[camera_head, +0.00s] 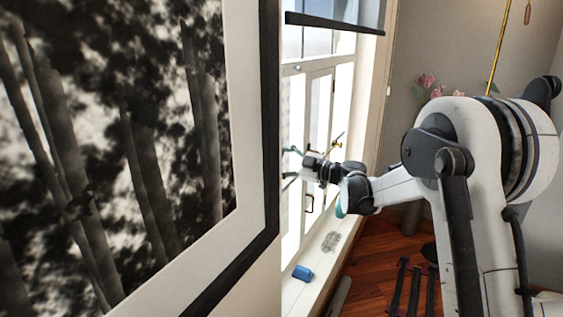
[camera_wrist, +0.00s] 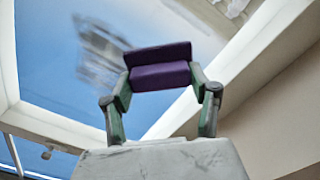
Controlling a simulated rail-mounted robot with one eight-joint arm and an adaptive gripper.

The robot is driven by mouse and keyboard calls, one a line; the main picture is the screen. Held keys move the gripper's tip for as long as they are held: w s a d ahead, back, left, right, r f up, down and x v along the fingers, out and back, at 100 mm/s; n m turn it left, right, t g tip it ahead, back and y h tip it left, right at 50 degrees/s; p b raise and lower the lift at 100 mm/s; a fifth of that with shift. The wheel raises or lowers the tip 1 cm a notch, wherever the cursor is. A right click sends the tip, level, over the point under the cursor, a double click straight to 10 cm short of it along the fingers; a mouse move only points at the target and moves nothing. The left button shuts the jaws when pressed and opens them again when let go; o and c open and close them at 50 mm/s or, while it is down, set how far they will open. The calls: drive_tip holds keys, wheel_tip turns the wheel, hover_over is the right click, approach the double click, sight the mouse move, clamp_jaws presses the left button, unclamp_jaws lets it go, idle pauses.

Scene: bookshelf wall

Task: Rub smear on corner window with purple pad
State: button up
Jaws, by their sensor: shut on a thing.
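My gripper (camera_wrist: 160,82) is shut on the purple pad (camera_wrist: 160,68), which sits crosswise between both fingertips in the wrist view. A blurred grey smear (camera_wrist: 100,45) shows on the blue-looking window pane (camera_wrist: 50,75), just left of the pad and partly behind its left end. I cannot tell whether the pad touches the glass. In the head view my gripper (camera_head: 291,164) reaches left to the bright window (camera_head: 318,100); the pad cannot be made out there.
A grey patch (camera_head: 331,242) and a blue object (camera_head: 302,273) are on the white window sill (camera_head: 313,262). A large framed picture (camera_head: 120,130) fills the left foreground. Pink flowers (camera_head: 427,80) stand behind my arm. A white frame edge (camera_wrist: 235,70) runs right of the pad.

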drive_tip(key=shift+w, duration=0.15)
drive_tip(key=shift+w+d+b, duration=0.55)
drive_tip(key=shift+w+d, duration=0.45)
drive_tip(key=shift+w, duration=1.05)
drive_tip(key=shift+w+d+b, duration=0.5)
drive_tip(key=shift+w+d, duration=0.45)
drive_tip(key=shift+w, duration=1.05)
drive_tip(key=shift+w+d+b, duration=0.55)
drive_tip(key=shift+w+d, duration=0.45)
drive_tip(key=shift+w, duration=1.05)
drive_tip(key=shift+r+p, duration=0.4)
drive_tip(key=shift+r, duration=0.9)
drive_tip(key=shift+s+a+b, duration=0.75)
drive_tip(key=shift+s+a, duration=0.25)
drive_tip(key=shift+s, duration=1.1)
drive_tip(key=shift+s+a+b, duration=0.75)
drive_tip(key=shift+s+a, duration=0.3)
drive_tip(key=shift+s, duration=1)
drive_tip(key=shift+s+a+b, duration=0.75)
drive_tip(key=shift+s+a, duration=0.25)
drive_tip(key=shift+s, duration=1.1)
drive_tip(key=shift+r+p, duration=0.55)
drive_tip(key=shift+r, duration=0.65)
drive_tip(key=w+d, duration=0.3)
drive_tip(key=w, duration=0.3)
drive_tip(key=shift+w, duration=0.3)
